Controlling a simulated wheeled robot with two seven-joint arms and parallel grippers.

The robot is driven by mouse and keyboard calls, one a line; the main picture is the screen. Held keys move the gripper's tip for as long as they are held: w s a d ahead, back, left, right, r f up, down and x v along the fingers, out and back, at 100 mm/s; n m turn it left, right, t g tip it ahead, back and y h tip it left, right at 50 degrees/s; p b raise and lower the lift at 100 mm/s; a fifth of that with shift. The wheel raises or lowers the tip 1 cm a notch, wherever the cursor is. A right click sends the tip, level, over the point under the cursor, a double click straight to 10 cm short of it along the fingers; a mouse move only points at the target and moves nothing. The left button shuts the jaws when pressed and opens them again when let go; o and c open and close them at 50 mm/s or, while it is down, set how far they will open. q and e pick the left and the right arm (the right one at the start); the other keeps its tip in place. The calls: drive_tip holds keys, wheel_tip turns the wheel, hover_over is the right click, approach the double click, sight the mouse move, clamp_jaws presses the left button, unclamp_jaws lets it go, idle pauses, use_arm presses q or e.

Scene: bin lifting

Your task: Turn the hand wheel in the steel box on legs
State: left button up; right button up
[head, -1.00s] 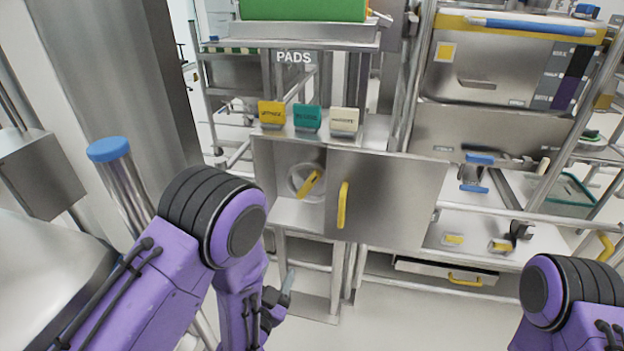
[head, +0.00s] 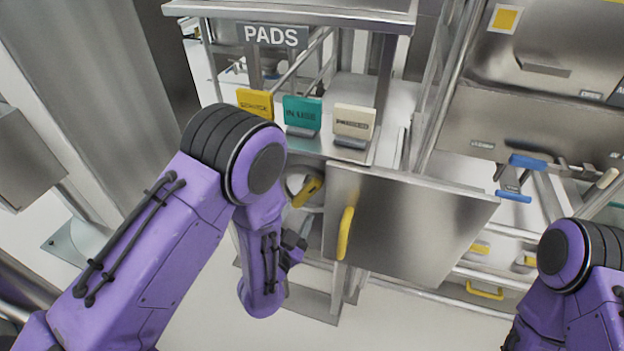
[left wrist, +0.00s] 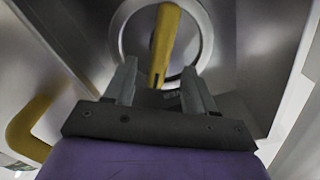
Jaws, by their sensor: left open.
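The steel box (head: 308,146) stands on legs at the middle of the head view. Its front opening shows the round hand wheel (head: 293,184) with a yellow grip (head: 307,191). My left arm covers part of the opening. My left gripper (head: 303,240) is low in front of the opening. In the left wrist view, the left gripper (left wrist: 160,68) is open, with its fingers apart below the wheel rim (left wrist: 205,40). The yellow grip (left wrist: 165,42) reaches down toward the gap between the fingers. Whether anything touches is unclear. My right gripper is out of view.
A steel door panel (head: 420,225) with a yellow handle (head: 345,232) is right of the opening. Yellow, teal and cream signs (head: 354,120) stand on the box top. A PADS shelf (head: 300,12) is above. A steel column (head: 110,100) stands left.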

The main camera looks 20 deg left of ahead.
sight(308, 190)
use_arm(q)
drive_tip(key=w+p, duration=0.1)
drive_tip(key=w, duration=0.8)
drive_tip(key=shift+w+d+r, duration=0.1)
drive_tip(key=shift+w, duration=0.1)
clamp_jaws()
drive_tip(key=shift+d, duration=0.1)
